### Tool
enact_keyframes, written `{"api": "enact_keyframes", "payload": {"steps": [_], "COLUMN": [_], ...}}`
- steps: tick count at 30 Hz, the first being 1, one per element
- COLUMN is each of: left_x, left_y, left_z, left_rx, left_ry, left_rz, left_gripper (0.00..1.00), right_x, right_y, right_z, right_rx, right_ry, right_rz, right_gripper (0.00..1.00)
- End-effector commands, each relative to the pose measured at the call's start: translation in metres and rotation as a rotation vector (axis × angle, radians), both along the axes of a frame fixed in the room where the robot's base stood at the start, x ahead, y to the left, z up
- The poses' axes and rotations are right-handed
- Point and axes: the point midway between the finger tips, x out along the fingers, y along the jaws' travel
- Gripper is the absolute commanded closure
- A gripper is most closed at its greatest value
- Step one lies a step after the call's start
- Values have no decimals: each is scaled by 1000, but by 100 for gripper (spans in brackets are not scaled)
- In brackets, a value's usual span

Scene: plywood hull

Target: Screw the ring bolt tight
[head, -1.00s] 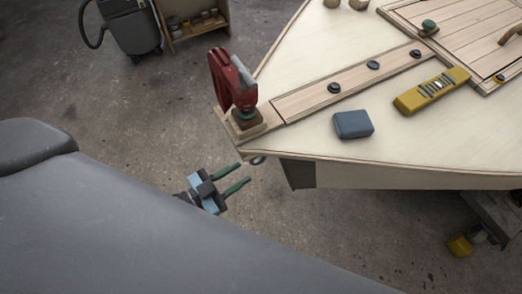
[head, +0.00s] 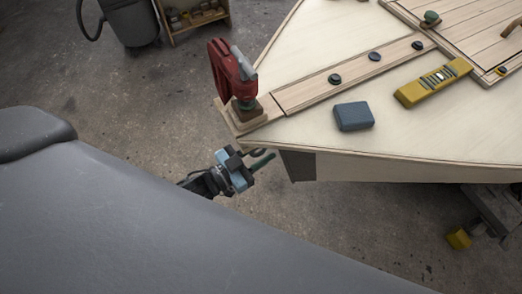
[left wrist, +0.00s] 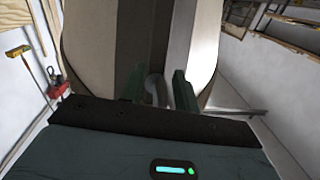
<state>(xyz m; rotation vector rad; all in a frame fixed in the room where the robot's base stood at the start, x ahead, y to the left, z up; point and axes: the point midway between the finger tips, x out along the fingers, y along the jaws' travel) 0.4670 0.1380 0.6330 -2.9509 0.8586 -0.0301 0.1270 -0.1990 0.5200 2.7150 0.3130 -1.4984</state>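The ring bolt (head: 258,152) sits at the hull's bow tip, below the deck edge, mostly hidden by my gripper in the head view. In the left wrist view the grey ring (left wrist: 157,88) stands upright against the bow, between my two green fingers. My left gripper (head: 261,157) is at the bow, with its fingers pointing at it. In the left wrist view the gripper (left wrist: 159,92) looks open, one finger on each side of the ring, with small gaps. Whether a finger touches the ring is unclear. My right gripper is in neither view.
A red clamp (head: 228,75) stands on the bow tip above the ring bolt. A blue-grey block (head: 354,117) and a yellow level (head: 433,82) lie on the pale deck (head: 300,135). A yellow-footed stand (head: 459,238) is under the hull at right. Open floor lies below the bow.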

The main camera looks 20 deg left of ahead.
Motion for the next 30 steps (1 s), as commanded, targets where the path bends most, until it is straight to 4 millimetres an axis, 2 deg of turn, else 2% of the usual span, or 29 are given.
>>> {"api": "enact_keyframes", "payload": {"steps": [7,15,30], "left_x": [1,0,0], "left_y": [-1,-1,-2], "left_z": [0,0,0], "left_rx": [0,-1,77], "left_ry": [0,1,-63], "left_rz": [0,-1,20], "left_gripper": [69,100,100], "right_x": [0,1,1], "right_y": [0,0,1], "right_z": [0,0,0], "right_rx": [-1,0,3], "right_ry": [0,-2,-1], "right_rz": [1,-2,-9], "right_gripper": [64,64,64]}}
